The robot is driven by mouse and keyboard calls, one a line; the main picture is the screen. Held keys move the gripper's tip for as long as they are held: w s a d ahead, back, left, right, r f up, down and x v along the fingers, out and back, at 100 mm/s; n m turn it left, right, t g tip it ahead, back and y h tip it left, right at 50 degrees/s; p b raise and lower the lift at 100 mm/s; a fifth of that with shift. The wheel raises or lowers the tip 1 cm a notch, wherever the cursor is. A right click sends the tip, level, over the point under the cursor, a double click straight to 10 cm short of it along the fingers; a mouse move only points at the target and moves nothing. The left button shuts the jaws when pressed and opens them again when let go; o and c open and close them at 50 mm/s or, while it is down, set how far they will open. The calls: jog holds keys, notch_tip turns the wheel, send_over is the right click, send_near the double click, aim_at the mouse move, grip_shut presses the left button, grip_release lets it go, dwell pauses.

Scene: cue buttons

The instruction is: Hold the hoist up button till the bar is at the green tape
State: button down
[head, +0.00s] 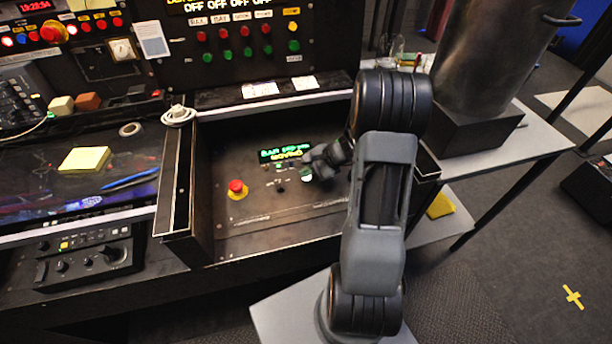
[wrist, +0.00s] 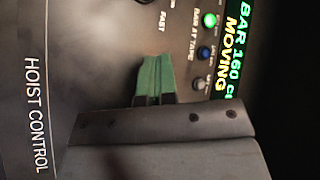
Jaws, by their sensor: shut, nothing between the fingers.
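The hoist control panel (head: 255,215) lies inside a dark open tray on the desk; its "HOIST CONTROL" label (wrist: 36,115) shows in the wrist view. My gripper (head: 309,162) reaches down onto the panel's right part. In the wrist view my gripper (wrist: 156,62) is shut, its greenish fingertips together at the panel face with nothing between them. The fingertips hide what is under them, so I cannot see the up button. The green display (wrist: 232,50) reads "BAR 160" and "MOVING". A green lamp (wrist: 210,20) is lit near the "BAR AT TAPE" label. The bar and green tape are not visible.
A red mushroom button (head: 237,187) on a yellow base sits on the panel's left. A black knob (head: 280,188) sits near its middle. The tray's raised walls surround the panel. A large metal pot (head: 490,60) stands at the right.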

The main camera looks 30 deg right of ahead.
aim_at(307, 178)
jog(key=shift+r+p, duration=0.55)
jog(key=shift+r, duration=0.25)
jog(key=shift+r+p, duration=1.8)
jog(key=shift+r, duration=0.7)
jog(key=c, duration=1.9)
grip_release()
